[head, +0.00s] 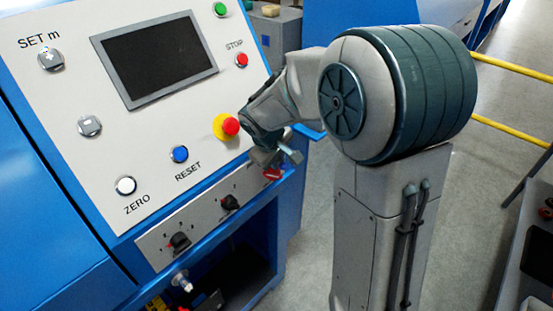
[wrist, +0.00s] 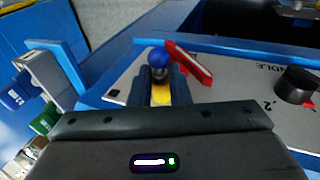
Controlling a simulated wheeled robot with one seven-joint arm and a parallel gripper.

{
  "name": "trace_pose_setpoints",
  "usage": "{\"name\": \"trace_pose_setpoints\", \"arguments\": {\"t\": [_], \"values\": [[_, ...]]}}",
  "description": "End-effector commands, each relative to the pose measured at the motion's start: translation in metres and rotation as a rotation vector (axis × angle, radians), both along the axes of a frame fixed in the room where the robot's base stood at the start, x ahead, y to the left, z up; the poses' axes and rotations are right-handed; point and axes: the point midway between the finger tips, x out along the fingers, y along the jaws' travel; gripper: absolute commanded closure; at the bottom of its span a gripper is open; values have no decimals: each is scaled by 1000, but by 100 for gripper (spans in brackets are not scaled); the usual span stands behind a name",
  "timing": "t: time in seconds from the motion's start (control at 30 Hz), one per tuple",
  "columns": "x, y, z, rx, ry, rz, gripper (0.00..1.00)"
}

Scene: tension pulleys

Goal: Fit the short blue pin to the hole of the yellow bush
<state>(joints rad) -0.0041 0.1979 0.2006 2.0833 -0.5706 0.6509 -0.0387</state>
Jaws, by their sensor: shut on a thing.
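My gripper (wrist: 159,80) points at the lower control panel in the wrist view. Its fingers are shut on a small part with a round blue head, which I take to be the short blue pin (wrist: 157,57); the head shows at the fingertips. A yellow patch (wrist: 161,97) shows between the fingers, probably the yellow bush; I cannot tell whether the pin touches it. In the head view my gripper (head: 270,160) is by the right end of the lower panel, partly hidden by my arm. The pin and the bush cannot be made out there.
A red handle-like part (wrist: 190,64) lies close right of the fingers; it also shows in the head view (head: 272,174). A black knob (wrist: 295,87) stands farther right on the panel (wrist: 225,88). The red emergency button (head: 230,126) is near my wrist.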

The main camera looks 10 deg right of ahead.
Motion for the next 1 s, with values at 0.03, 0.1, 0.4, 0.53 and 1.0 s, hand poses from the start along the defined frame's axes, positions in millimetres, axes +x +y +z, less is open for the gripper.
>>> {"name": "trace_pose_setpoints", "arguments": {"t": [0.03, 0.1, 0.4, 0.53, 1.0], "values": [[0, 0, -1, -1, 1, 0, 100], [-2, -1, -1, -2, 3, -2, 100], [-4, -3, -2, -5, 8, -7, 100], [-4, -3, -2, -5, 8, -7, 100], [3, 2, -1, -4, 7, -7, 100]]}}
